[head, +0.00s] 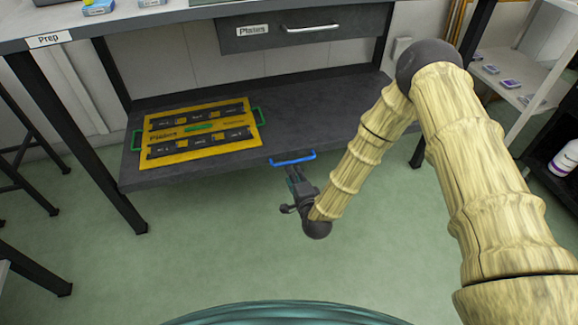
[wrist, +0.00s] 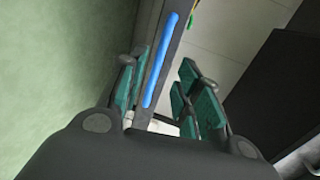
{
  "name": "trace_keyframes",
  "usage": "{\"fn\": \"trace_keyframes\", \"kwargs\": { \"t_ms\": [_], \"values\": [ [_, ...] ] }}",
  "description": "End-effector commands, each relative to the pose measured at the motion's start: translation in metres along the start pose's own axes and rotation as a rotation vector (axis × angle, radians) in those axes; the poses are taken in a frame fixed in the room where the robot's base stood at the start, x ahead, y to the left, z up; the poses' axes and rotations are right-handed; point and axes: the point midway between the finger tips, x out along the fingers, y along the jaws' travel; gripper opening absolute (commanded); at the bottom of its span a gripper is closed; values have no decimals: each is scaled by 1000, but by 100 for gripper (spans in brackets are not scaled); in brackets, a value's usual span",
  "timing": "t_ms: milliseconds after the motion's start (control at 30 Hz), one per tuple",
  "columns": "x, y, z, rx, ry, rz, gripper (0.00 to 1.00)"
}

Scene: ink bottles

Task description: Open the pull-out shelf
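The pull-out shelf (head: 300,115) is a dark grey board low under the prep bench. A blue bar handle (head: 292,159) sits on its front edge. My gripper (head: 293,172) is at the handle, just in front of the shelf edge. In the wrist view the blue handle (wrist: 160,62) runs lengthwise between the teal finger pads of my gripper (wrist: 163,90). The fingers are apart, with a gap on both sides of the handle. I cannot tell how deep the handle lies between them.
A yellow tray (head: 250,133) with black blocks and green handles lies on the shelf's left part. A grey drawer (head: 270,42) labelled Plates hangs above. A dark bench leg (head: 75,140) stands at left. A white rack (head: 510,75) is at right. Green floor in front is clear.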

Motion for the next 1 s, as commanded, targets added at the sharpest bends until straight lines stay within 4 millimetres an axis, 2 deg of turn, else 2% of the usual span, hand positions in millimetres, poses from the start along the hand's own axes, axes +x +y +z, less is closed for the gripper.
{"fn": "trace_keyframes", "kwargs": {
  "t_ms": [300, 500, 700, 967, 1000],
  "values": [
    [53, 3, 0, -2, 1, -2, 34],
    [75, 2, 1, -2, -2, -1, 34],
    [84, 0, 2, -2, -2, -1, 34],
    [84, 0, 2, -2, -3, 0, 34],
    [84, 0, 2, -2, -3, 0, 26]
  ]
}}
